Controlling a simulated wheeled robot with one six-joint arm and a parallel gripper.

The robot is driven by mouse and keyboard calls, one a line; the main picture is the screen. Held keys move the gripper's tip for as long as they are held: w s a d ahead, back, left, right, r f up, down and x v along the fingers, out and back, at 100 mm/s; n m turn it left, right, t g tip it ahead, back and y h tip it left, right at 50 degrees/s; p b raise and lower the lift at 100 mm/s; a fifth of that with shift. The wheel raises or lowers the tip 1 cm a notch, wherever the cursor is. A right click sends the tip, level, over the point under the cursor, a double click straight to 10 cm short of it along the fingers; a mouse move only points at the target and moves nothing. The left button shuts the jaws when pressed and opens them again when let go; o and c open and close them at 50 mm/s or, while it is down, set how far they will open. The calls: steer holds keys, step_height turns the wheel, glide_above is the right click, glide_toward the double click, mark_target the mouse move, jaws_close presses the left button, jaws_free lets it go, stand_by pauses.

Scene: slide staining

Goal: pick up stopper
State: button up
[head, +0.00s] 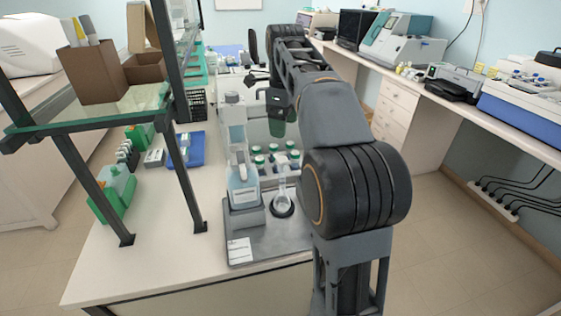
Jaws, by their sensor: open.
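My gripper (277,118) is small and dark at the far end of my arm, above the bench and behind the glass flask. Its fingers are hard to make out, and I see nothing held in it. The clear flask (282,193) stands upright in a black ring on a grey tray (262,238). I cannot tell a stopper apart from the flask's narrow neck, and I see no loose stopper elsewhere. My gripper appears apart from the flask.
A tall dispenser with a clear bottle (243,188) stands left of the flask. Several green-capped bottles (273,158) stand behind it. A glass shelf (120,108) on dark posts is at left. A side bench (455,90) holds instruments. The bench front left is clear.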

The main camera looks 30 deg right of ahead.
glide_above(282, 159)
step_height(282, 159, down, 5)
steer(key=shift+w+d+f+b, duration=0.1)
steer(key=shift+w+f+b, duration=0.05)
steer(key=shift+b, duration=0.3)
steer(key=shift+s+f+b, duration=0.2)
steer(key=shift+f+b, duration=0.25)
steer(key=shift+f, duration=2.45)
steer(key=c, duration=1)
